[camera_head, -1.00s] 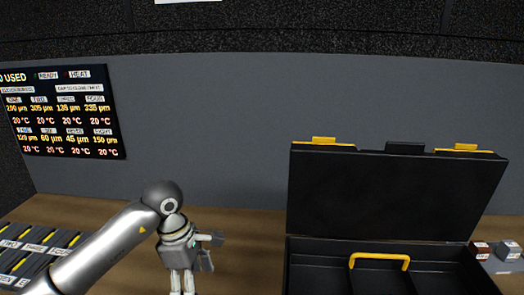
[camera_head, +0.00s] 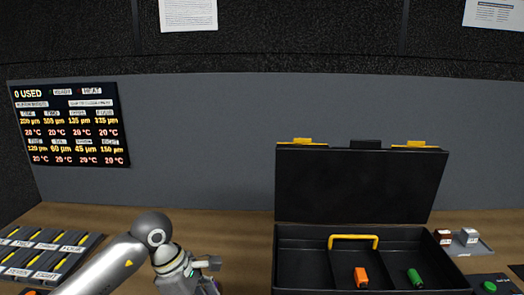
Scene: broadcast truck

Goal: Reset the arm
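My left arm comes in from the lower left, with a grey rounded joint and a silver wrist. My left gripper (camera_head: 178,282) hangs below that wrist at the bottom edge, left of the open black case. Its fingers are cut off by the picture's edge, so I cannot tell whether it is open or shut or holds anything. My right arm and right gripper are not in view.
The black case (camera_head: 362,187) stands open with a yellow handle (camera_head: 353,238); an orange item (camera_head: 361,277) and a green item (camera_head: 414,277) lie inside. Labelled dark slots (camera_head: 40,255) are at left. Small blocks (camera_head: 467,236) sit at right. Bare table lies behind my gripper.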

